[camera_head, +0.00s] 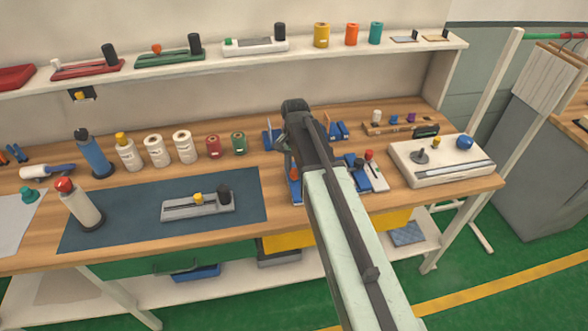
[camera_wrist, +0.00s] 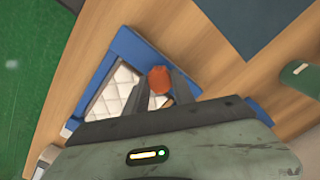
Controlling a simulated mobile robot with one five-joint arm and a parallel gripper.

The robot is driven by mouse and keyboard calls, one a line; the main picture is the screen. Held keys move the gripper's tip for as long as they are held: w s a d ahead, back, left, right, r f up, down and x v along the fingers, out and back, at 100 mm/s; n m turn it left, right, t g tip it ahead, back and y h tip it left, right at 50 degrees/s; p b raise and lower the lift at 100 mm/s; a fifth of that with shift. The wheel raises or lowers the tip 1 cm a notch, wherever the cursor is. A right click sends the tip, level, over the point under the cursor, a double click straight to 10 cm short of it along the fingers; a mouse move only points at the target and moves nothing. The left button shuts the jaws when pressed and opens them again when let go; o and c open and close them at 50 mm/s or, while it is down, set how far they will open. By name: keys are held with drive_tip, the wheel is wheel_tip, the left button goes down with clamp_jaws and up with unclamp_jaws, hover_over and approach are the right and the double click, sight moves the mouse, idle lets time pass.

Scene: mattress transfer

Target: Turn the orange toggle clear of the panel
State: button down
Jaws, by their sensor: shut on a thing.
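The orange toggle (camera_wrist: 159,79) sits at the edge of a blue frame (camera_wrist: 128,47) in the wrist view. Inside the frame lies a white quilted panel (camera_wrist: 117,95). My gripper (camera_wrist: 161,84) comes over the frame from below in the picture, with one finger on each side of the toggle, and is shut on it. The fingers and the gripper body hide part of the panel and frame. In the head view the blue frame (camera_head: 296,192) shows only partly left of my arm, with a bit of orange on it; my arm hides the rest.
A dark blue mat (camera_head: 120,225) with a grey slotted fixture (camera_head: 180,212) lies to the left on the wooden bench. A white slotted box (camera_head: 440,172) stands to the right. A red-knobbed white block (camera_head: 376,177) is close to my arm. Bottles and spools stand behind.

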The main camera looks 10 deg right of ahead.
sight(295, 171)
drive_tip(key=n, duration=1.4)
idle(0.5)
drive_tip(key=c, duration=1.1)
unclamp_jaws()
drive_tip(key=shift+o, duration=0.2)
wheel_tip(295, 171, up, 8)
drive_tip(key=p, duration=0.8)
